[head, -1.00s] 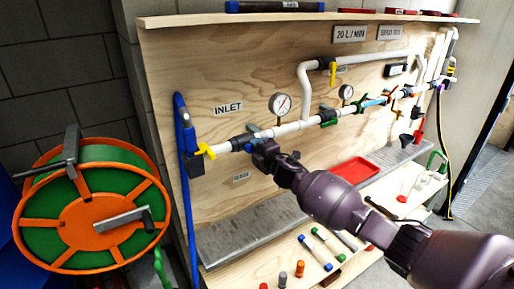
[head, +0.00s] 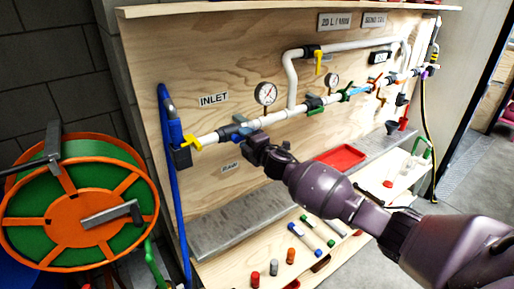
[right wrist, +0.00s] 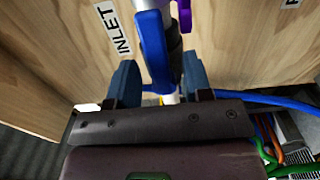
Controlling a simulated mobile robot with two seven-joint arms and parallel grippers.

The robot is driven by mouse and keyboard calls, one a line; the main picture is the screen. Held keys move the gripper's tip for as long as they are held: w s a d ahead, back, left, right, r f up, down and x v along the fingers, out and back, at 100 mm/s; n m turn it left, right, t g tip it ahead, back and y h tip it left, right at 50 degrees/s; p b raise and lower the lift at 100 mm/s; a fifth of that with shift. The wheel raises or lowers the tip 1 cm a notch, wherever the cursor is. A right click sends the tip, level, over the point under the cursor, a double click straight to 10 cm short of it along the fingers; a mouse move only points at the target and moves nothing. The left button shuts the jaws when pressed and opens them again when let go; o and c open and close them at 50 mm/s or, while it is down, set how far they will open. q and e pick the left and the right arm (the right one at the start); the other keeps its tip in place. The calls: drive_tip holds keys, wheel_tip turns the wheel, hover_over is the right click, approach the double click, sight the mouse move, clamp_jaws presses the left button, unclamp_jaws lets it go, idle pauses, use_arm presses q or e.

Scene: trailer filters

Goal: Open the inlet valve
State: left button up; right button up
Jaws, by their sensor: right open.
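The white inlet pipe (head: 208,138) runs along the plywood board below the INLET label (head: 214,99). A valve with a blue lever (head: 241,131) sits on it, right of a yellow-handled valve (head: 190,142). My right gripper (head: 253,146) is at the blue-levered valve, in front of the pipe. In the right wrist view its open fingers (right wrist: 160,80) stand on either side of the pipe and the blue lever (right wrist: 153,45). The lever lies roughly along the pipe. I cannot tell whether a finger touches it. My left gripper is not in view.
A pressure gauge (head: 265,93) stands on the pipe right of my gripper. A blue hose (head: 172,190) hangs at the board's left edge. An orange and green hose reel (head: 82,222) is at left. A red tray (head: 341,157) and loose tools lie below.

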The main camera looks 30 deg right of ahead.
drive_tip(key=s+d, duration=0.1)
drive_tip(key=s, duration=0.8)
drive_tip(key=shift+s+d, duration=0.2)
drive_tip(key=s+a+f+m+g+h, duration=0.1)
drive_tip(key=s+a+f+m+g, duration=0.1)
drive_tip(key=s+f+m, duration=0.7)
drive_tip(key=s+a+f+m+g+h, duration=0.1)
drive_tip(key=s+f+m+g, duration=0.3)
drive_tip(key=s+f+m, duration=0.5)
drive_tip(key=s+f, duration=0.3)
drive_tip(key=s, duration=0.4)
drive_tip(key=s+a+f, duration=0.1)
drive_tip(key=s+f, duration=0.2)
drive_tip(key=s, duration=0.3)
drive_tip(key=shift+s+a+m+h, duration=0.25)
drive_tip(key=shift+s+m+h, duration=0.15)
